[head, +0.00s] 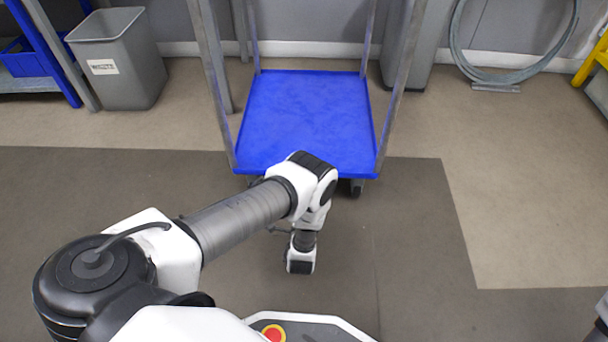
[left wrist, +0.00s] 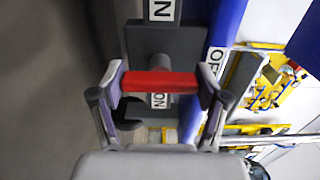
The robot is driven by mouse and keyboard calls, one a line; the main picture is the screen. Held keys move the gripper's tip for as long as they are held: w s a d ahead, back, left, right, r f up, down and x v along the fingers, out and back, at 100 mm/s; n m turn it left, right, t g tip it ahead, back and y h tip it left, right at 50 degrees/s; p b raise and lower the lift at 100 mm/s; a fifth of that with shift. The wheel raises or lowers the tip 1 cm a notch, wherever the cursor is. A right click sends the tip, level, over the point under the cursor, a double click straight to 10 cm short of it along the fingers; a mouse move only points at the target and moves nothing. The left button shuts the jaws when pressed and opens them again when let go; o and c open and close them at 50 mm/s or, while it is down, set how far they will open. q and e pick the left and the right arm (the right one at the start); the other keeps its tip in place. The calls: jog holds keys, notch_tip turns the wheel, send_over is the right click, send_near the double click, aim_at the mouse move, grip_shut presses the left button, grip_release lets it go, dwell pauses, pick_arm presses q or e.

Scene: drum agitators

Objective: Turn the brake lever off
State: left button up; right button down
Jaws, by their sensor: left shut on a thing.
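The brake lever's red handle (left wrist: 148,82) spans the gap between the fingers of my left gripper (left wrist: 160,78) in the left wrist view, and the gripper is shut on it. The handle lies crosswise in that view, in front of a dark grey plate (left wrist: 190,45). A white label (left wrist: 162,9) with black letters shows at the top of the plate, and another label is partly seen just below the handle. In the head view my left arm reaches forward, but its fingers and the lever cannot be made out. My right gripper is out of view.
A blue trolley deck (head: 310,115) with grey posts stands ahead in the head view. A grey bin (head: 130,75) is at the far left, and a coiled hose (head: 463,55) is at the back right. Floor at the right is clear. Yellow items (left wrist: 275,85) show in the left wrist view.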

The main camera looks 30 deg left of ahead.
pick_arm(q)
jog(key=o, duration=1.2)
jog(key=shift+c, duration=0.2)
jog(key=v, duration=1.2)
